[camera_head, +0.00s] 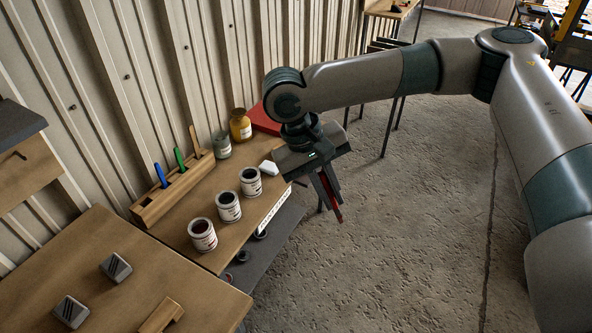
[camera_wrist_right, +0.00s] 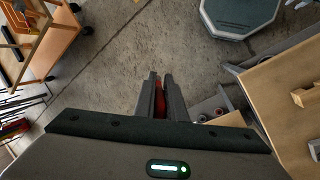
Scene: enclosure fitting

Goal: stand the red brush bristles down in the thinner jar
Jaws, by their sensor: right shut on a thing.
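My right gripper (camera_head: 333,200) hangs past the right edge of the paint bench, over the floor. It is shut on the red brush (camera_head: 338,212), which points downward. In the right wrist view the red brush (camera_wrist_right: 160,104) shows between the two fingers (camera_wrist_right: 161,82); its bristles cannot be made out. A grey-green jar (camera_head: 222,146) and an amber jar (camera_head: 241,127) stand at the back of the bench; I cannot read which is the thinner jar. Both are left of the gripper and apart from it. My left gripper is not in view.
A wooden rack (camera_head: 172,196) holds a blue, a green and a tan handle along the wall. Three labelled tins (camera_head: 229,207) stand in front of it. A white block (camera_head: 268,168) and a red object (camera_head: 264,118) lie near the jars. A wooden table (camera_head: 150,275) is at front left.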

